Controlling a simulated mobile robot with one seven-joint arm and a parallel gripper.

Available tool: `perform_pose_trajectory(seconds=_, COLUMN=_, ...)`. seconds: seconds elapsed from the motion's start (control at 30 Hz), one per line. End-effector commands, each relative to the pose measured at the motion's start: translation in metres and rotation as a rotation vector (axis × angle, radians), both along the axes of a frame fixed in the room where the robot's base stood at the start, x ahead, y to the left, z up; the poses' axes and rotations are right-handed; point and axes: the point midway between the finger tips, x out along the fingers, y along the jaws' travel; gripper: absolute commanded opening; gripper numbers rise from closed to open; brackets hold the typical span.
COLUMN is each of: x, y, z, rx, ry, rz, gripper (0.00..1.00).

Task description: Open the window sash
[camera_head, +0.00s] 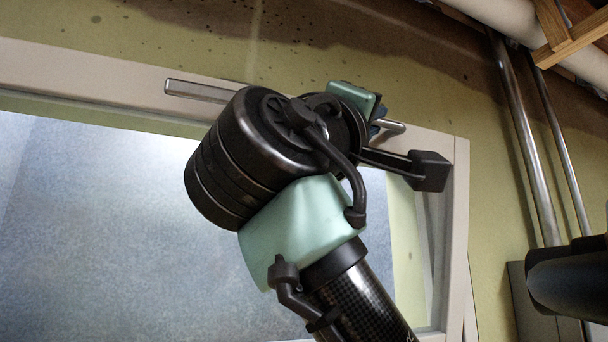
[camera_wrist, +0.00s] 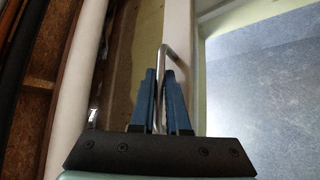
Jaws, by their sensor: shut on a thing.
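The window has a pale frame (camera_head: 85,75) around a frosted blue-grey pane (camera_head: 90,230). The pane and part of the pale frame also show at the right of the wrist view (camera_wrist: 262,85). A straight metal bar handle (camera_head: 193,90) runs along the top of the frame, and its middle is hidden behind my arm. In the wrist view, my gripper's blue fingers (camera_wrist: 160,76) are shut on the metal handle (camera_wrist: 163,58), whose bent end rises beyond the fingertips. In the head view, my wrist hides most of the fingers. I cannot tell how far the sash stands open.
Metal pipes (camera_head: 528,130) run down the wall right of the window. A thick white pipe (camera_head: 510,18) and wooden beams (camera_head: 568,38) are overhead at the upper right. The stained yellow-green wall (camera_head: 130,35) above the frame is clear.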

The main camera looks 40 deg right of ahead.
Motion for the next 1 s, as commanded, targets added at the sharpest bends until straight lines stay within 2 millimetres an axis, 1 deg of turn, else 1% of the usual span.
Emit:
perform_pose_trajectory(seconds=0.03, x=-0.006, y=0.002, z=-0.012, rx=-0.005, ry=-0.022, rz=0.003, gripper=0.00)
perform_pose_trajectory(seconds=0.2, x=-0.028, y=0.008, z=-0.021, rx=-0.022, ry=-0.102, rz=0.005, gripper=0.00)
perform_pose_trajectory(seconds=0.4, x=-0.045, y=0.011, z=-0.026, rx=-0.037, ry=-0.161, rz=0.002, gripper=0.00)
perform_pose_trajectory(seconds=0.77, x=-0.048, y=0.012, z=-0.023, rx=-0.041, ry=-0.171, rz=0.000, gripper=0.00)
perform_pose_trajectory(seconds=0.8, x=-0.048, y=0.012, z=-0.023, rx=-0.041, ry=-0.171, rz=0.000, gripper=0.15)
perform_pose_trajectory(seconds=0.87, x=-0.048, y=0.012, z=-0.023, rx=-0.041, ry=-0.171, rz=0.000, gripper=0.26)
perform_pose_trajectory(seconds=1.0, x=-0.048, y=0.012, z=-0.023, rx=-0.041, ry=-0.171, rz=0.001, gripper=0.26)
